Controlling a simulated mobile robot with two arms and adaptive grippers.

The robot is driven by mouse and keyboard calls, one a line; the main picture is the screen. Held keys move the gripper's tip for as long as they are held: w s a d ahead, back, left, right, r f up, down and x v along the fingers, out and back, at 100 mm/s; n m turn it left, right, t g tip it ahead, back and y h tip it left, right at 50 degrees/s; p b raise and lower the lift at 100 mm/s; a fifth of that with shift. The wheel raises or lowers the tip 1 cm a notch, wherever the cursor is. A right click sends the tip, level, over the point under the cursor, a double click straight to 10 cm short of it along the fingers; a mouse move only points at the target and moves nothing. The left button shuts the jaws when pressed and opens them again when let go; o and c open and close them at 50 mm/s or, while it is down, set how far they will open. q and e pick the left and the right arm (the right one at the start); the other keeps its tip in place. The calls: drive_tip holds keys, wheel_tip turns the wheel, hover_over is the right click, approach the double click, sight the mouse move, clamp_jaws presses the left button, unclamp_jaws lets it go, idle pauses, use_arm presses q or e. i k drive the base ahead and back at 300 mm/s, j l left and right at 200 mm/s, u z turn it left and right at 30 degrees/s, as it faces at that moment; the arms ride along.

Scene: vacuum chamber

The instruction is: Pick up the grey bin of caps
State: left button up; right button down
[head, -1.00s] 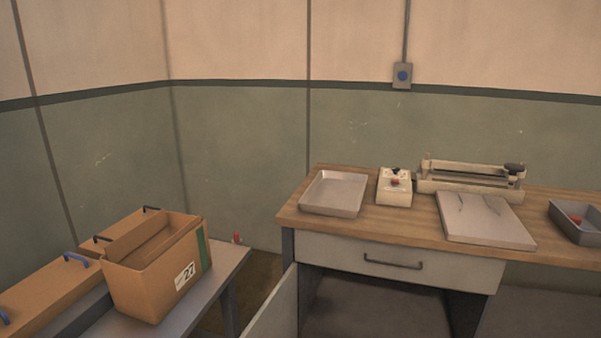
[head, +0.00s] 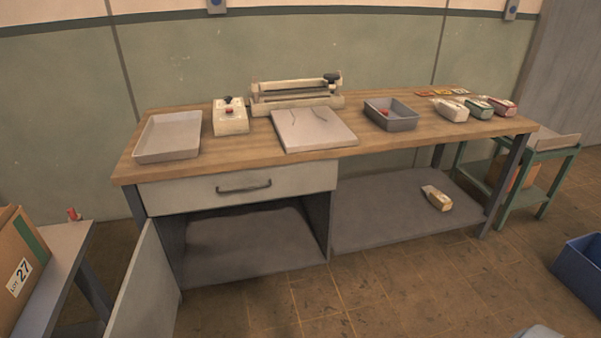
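The grey bin (head: 391,122) stands on the wooden bench top, right of the middle. It is a small open rectangular bin, and something red (head: 384,113) shows inside it. I cannot make out single caps. Neither of my grippers is in the head view.
Left of the bin on the bench (head: 432,128) are a white board (head: 313,130), a sealer-like device (head: 296,94), a small control box (head: 230,117) and a shallow tray (head: 169,137). Several packets lie to its right. A cabinet door (head: 146,290) hangs open below. A blue bin (head: 582,268) stands right.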

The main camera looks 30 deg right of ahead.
sight(408, 118)
drive_tip(key=z, duration=1.6)
drive_tip(key=i+u, duration=0.1)
drive_tip(key=i, duration=0.15)
